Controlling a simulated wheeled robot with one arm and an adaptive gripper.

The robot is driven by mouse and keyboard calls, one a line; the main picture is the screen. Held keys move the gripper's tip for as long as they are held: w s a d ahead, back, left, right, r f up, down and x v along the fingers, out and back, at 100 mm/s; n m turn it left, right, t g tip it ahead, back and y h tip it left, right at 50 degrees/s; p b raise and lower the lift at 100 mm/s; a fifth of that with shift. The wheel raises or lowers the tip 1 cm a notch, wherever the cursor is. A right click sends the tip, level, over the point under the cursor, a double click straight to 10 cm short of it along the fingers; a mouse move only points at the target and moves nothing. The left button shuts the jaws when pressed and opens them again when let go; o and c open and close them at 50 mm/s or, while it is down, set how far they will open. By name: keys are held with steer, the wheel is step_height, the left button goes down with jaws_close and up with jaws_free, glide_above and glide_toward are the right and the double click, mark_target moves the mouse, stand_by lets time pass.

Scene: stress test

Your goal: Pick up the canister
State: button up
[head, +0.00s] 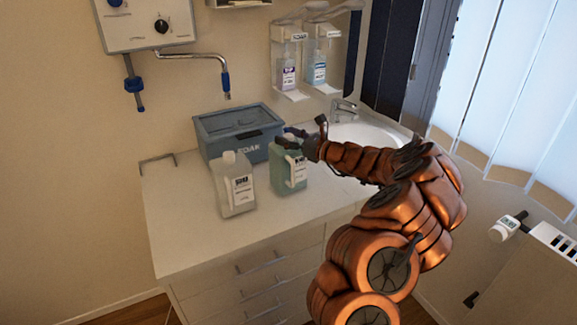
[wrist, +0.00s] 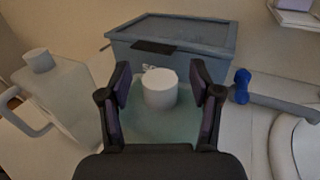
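A green translucent canister (head: 288,172) with a white label stands upright on the counter. A white canister (head: 235,188) with a label stands to its left. My gripper (head: 297,138) is at the top of the green canister. In the wrist view, my gripper (wrist: 160,78) is open, with one dark finger on each side of the green canister's white cap (wrist: 160,90). Gaps show between the fingers and the cap. The green body (wrist: 160,125) shows below, partly hidden by the gripper. The white canister (wrist: 62,95) with its handle is at the left there.
A blue-grey SOAK box (head: 225,132) stands behind the canisters; it also fills the back of the wrist view (wrist: 180,35). A sink (head: 372,134) with a tap (head: 343,108) is at the right. Dispensers (head: 288,70) hang on the wall. The counter's front left (head: 185,235) is clear.

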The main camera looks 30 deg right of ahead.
jaws_close()
stand_by(0.3)
stand_by(0.3)
